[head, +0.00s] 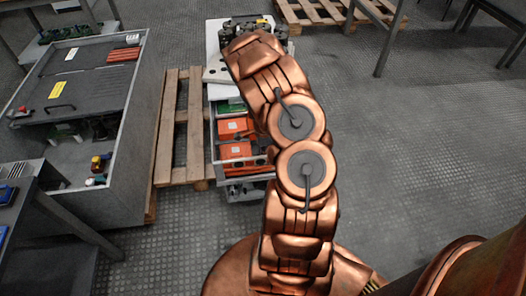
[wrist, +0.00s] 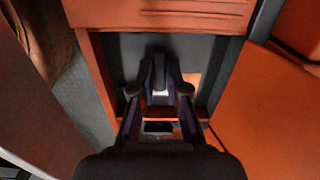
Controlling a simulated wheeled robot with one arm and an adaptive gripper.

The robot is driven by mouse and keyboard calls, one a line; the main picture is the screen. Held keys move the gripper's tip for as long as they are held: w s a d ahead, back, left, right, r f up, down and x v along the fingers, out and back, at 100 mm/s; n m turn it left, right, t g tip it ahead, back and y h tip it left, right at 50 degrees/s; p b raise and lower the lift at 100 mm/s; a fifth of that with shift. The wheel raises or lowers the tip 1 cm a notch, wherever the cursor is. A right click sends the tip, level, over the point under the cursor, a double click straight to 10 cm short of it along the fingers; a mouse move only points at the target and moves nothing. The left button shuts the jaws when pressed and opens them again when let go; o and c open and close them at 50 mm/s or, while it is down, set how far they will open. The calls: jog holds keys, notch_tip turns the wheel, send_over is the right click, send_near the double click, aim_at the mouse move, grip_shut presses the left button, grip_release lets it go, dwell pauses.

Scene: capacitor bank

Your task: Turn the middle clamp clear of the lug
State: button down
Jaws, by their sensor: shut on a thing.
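In the wrist view my gripper (wrist: 159,90) reaches into a dark recess framed by orange-red parts. Its two dark fingers are closed in on a small dark upright piece (wrist: 158,70), which looks like the middle clamp. The fingers hide much of it, and I cannot make out the lug or whether the clamp is clear of it. A pale patch shows just behind the fingertips. In the head view my copper arm covers the work spot, and I cannot make out the fingertips there.
In the wrist view an orange panel (wrist: 262,110) is close on the right.

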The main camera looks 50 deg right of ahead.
jog(key=n+p, duration=0.1)
jog(key=n, duration=0.2)
jog(key=shift+w+r+n+p, duration=0.1)
jog(key=shift+r+n+p, duration=0.05)
jog(key=shift+n+p, duration=0.2)
jog(key=n+p, duration=0.1)
jog(key=n, duration=0.3)
jog(key=shift+n, duration=0.35)
jog(key=n+p, duration=0.1)
jog(key=n, duration=0.3)
jog(key=shift+n+p, duration=0.8)
jog(key=shift+n, duration=1.6)
jog(key=c, duration=1.2)
grip_release()
